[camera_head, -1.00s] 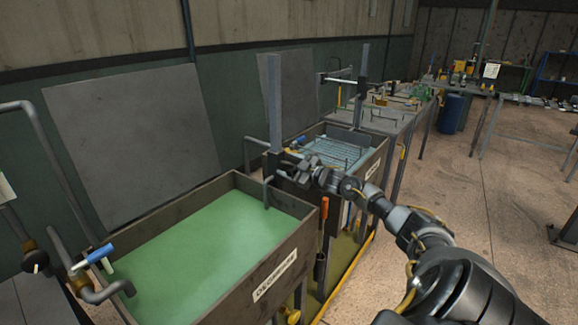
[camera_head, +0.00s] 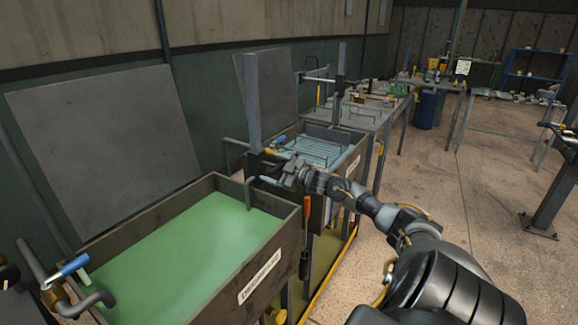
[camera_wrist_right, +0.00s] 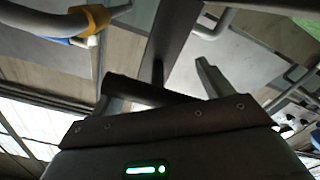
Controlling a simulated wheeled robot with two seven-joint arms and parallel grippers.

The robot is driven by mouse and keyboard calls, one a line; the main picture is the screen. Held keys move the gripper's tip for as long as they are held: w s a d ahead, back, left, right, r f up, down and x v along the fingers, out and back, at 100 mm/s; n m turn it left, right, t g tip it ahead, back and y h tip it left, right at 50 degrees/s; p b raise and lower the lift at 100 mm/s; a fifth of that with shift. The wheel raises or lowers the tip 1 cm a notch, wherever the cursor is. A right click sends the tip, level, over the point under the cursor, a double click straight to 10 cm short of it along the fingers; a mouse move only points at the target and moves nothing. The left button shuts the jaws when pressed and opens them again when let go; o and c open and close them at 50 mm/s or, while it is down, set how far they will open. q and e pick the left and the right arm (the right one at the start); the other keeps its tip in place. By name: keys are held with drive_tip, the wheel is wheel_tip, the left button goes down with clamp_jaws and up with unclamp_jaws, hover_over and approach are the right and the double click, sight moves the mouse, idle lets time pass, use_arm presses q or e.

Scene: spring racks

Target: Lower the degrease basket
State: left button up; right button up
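The tank with green liquid (camera_head: 278,262) stands in front, with a white label too blurred to read surely. No basket shows in its liquid; a bent grey rod (camera_head: 249,194) stands at its far right corner. My right gripper (camera_head: 277,174) is close to the post, just below the lever. My left gripper is out of view.
A second tank (camera_head: 352,160) holds a wire basket (camera_head: 310,150) over blue liquid, behind the first. A pipe with a blue valve handle (camera_head: 67,268) is at the lower left. Benches (camera_head: 382,115) run to the back.

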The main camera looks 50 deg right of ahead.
drive_tip(key=s+d, duration=0.1)
drive_tip(key=s, duration=0.8)
idle(0.6)
